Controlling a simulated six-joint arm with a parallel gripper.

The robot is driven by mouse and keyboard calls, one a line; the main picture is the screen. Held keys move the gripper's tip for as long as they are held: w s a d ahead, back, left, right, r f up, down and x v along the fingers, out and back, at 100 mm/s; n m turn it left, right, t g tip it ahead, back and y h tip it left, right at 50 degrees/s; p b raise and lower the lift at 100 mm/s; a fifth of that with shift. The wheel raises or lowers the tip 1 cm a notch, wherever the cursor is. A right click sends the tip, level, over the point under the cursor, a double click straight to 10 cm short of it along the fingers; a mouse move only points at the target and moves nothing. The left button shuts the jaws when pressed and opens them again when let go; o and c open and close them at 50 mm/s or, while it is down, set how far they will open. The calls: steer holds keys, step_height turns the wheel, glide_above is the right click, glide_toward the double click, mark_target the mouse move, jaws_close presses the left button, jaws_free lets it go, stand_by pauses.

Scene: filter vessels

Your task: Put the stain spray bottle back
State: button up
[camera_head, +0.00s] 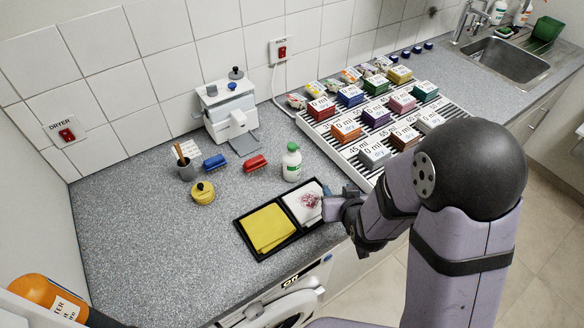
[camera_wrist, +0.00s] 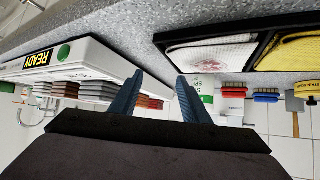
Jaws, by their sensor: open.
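The stain spray bottle (camera_head: 291,163), white with a green top, stands upright on the counter behind the black tray (camera_head: 240,228). In the wrist view, which is upside down, a white and green bottle shows partly behind one finger. My gripper (camera_head: 334,202) is at the tray's right end, by a white cloth (camera_head: 301,203) with a red stain, apart from the bottle. In the wrist view my gripper (camera_wrist: 159,76) is open, with nothing between its fingers.
A yellow cloth (camera_head: 266,228) lies in the tray's left half. A red brush (camera_head: 254,163), a blue brush (camera_head: 215,162), a yellow pot (camera_head: 203,193) and a white machine (camera_head: 228,112) stand behind. A striped rack (camera_head: 345,152) of coloured blocks is at right.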

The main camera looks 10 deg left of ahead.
mark_target(293, 151)
steer(key=a+t, duration=0.1)
steer(key=a+t+y, duration=0.1)
steer(key=a, duration=0.1)
steer(key=w+a+r+n+t+y+b, duration=0.1)
steer(key=a, duration=0.1)
steer(key=shift+a, duration=0.25)
steer(key=a+r+y, duration=0.1)
steer(key=s+a+t, duration=0.1)
steer(key=a+r+n+t+y+b, duration=0.1)
steer(key=shift+s+a+r+y, duration=0.3)
steer(key=shift+s+a+r+t+y, duration=0.2)
steer(key=shift+s+r+t+y, duration=0.1)
steer(key=shift+r+t, duration=0.1)
steer(key=shift+p+x, duration=0.45)
steer(key=shift+x, duration=0.3)
steer(key=shift+w+a, duration=0.15)
steer(key=shift+w, duration=0.25)
steer(key=shift+w+a+r+p, duration=0.2)
steer(key=shift+w+p, duration=0.2)
steer(key=shift+p, duration=0.2)
steer(key=p+x, duration=0.2)
steer(key=x, duration=0.1)
steer(key=shift+w+a+f, duration=0.1)
steer(key=shift+w, duration=0.1)
steer(key=shift+w+a+f, duration=0.1)
steer(key=shift+w+a, duration=0.05)
steer(key=shift+w, duration=0.2)
jaws_close()
